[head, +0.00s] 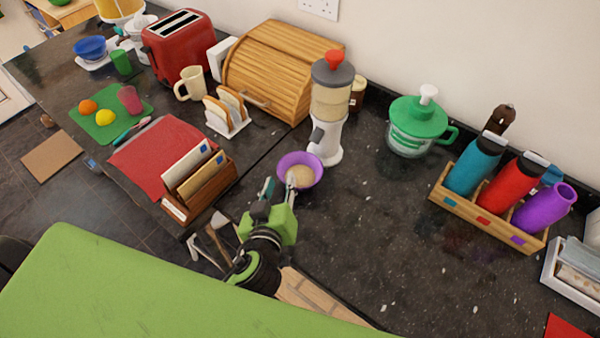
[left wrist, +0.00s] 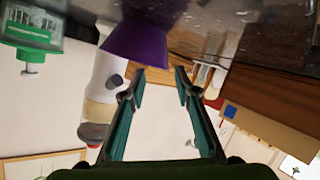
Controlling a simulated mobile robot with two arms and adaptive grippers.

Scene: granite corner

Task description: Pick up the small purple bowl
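The small purple bowl (head: 314,162) stands upright on the dark counter, in front of the white dispenser, with something beige inside. My left gripper (head: 279,190) is at the near, left side of the bowl in the head view, its tips close to the rim. In the left wrist view the fingers (left wrist: 159,76) are apart with nothing between them. There the bowl (left wrist: 135,44) shows past the tips, mostly toward the left finger. I cannot tell whether a fingertip touches it. My right gripper is in neither view.
The dispenser (head: 328,132) stands just behind the bowl. A wooden letter rack (head: 222,185) is to the left, and a bread box (head: 268,58) is behind. A bottle rack (head: 462,207) and a green-lidded jar (head: 412,130) are to the right. The counter right of the bowl is clear.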

